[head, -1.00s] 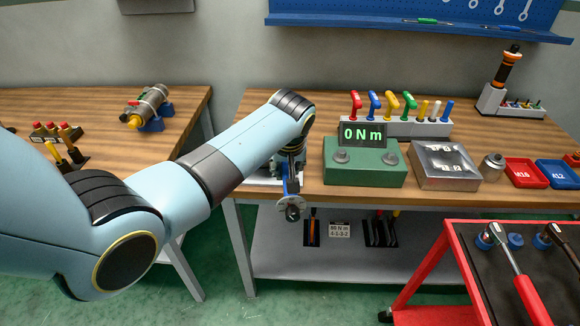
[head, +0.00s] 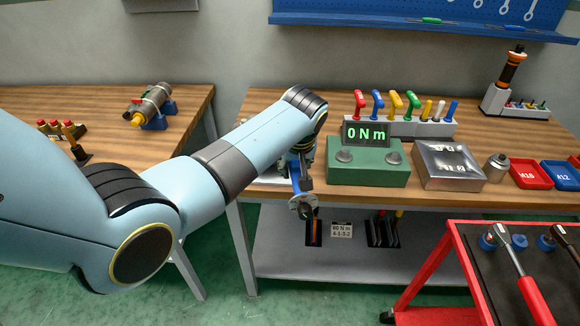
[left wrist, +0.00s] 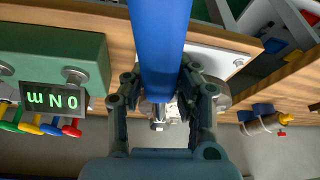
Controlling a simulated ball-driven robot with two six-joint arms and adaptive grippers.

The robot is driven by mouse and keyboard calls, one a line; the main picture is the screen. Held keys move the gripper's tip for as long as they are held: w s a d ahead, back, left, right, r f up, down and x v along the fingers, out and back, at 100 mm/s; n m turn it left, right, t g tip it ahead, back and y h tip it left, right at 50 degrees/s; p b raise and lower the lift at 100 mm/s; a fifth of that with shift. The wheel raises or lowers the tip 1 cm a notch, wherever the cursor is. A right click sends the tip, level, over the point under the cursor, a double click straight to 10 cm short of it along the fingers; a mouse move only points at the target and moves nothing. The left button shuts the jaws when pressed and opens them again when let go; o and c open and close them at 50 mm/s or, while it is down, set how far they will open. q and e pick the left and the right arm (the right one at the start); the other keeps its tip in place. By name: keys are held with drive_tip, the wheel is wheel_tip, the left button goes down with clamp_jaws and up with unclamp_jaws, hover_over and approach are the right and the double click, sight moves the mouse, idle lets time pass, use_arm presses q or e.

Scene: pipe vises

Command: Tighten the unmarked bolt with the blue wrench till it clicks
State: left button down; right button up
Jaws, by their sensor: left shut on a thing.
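My left gripper (head: 298,158) is at the front edge of the right bench, left of the green tester. It is shut on the blue wrench (head: 295,180). In the left wrist view the blue wrench (left wrist: 160,38) runs up between the two dark fingers of the gripper (left wrist: 160,85). A grey round part (head: 303,206) shows at the wrench's lower end in the head view, in front of the bench edge. A white plate (left wrist: 222,57) lies behind the fingers. I cannot make out the unmarked bolt; the gripper and wrench cover that spot. My right gripper is not seen.
The green tester (head: 368,174) reads 0 N m. A rack (head: 400,126) of coloured handles stands behind. A red cart (head: 455,265) with tools is at front right. A pipe vise (head: 152,122) sits on the left bench.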

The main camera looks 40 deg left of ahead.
use_arm(q)
drive_tip(key=shift+w+d+n, duration=0.15)
drive_tip(key=shift+w+n, duration=0.1)
drive_tip(key=shift+n, duration=0.05)
drive_tip(key=shift+r, duration=0.15)
drive_tip(key=shift+r+p, duration=0.35)
drive_tip(key=shift+r, duration=2.05)
drive_tip(key=shift+s+f, duration=0.1)
